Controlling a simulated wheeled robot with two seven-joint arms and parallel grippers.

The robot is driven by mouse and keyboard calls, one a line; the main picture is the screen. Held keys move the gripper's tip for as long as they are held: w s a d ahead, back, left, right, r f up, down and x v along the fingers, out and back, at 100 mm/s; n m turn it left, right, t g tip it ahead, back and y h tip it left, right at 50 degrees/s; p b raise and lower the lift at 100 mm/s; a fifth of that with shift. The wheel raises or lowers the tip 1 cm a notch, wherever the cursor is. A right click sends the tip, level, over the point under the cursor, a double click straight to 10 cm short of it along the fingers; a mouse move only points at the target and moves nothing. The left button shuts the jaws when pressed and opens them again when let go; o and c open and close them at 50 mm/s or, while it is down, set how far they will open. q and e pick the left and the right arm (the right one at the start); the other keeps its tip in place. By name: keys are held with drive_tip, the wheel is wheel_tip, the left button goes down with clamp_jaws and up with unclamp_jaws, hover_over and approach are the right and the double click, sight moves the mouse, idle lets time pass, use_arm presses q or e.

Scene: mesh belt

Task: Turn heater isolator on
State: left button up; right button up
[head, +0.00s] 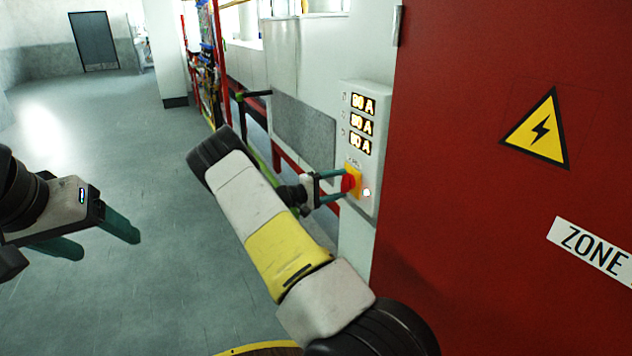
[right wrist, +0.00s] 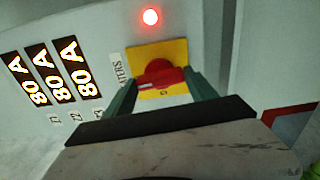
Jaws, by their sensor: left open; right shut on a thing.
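The heater isolator is a red rotary knob (head: 348,183) on a yellow plate (head: 354,171), low on a pale wall panel (head: 372,100). My right gripper (head: 338,186) is shut on the red knob, one finger on each side. In the right wrist view the knob (right wrist: 158,73) lies between the green fingers (right wrist: 163,90), in front of the yellow plate (right wrist: 172,50). The knob's exact setting is hard to read. A lamp (right wrist: 151,17) beside the plate glows red. My left gripper (head: 100,238) is open and empty over the floor at left.
Three lit displays (head: 361,123) on the panel read 80 A. A large red door or cabinet face (head: 470,200) with a yellow warning triangle (head: 537,130) and a "ZONE" label (head: 590,246) is at right. Red racking (head: 200,60) stands further back. The grey floor (head: 100,130) at left is clear.

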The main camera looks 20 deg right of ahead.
drive_tip(key=shift+m, duration=0.4)
drive_tip(key=o, duration=1.4)
drive_tip(key=shift+c, duration=0.2)
drive_tip(key=a, duration=0.8)
drive_tip(key=shift+s, duration=0.3)
drive_tip(key=shift+d, duration=0.1)
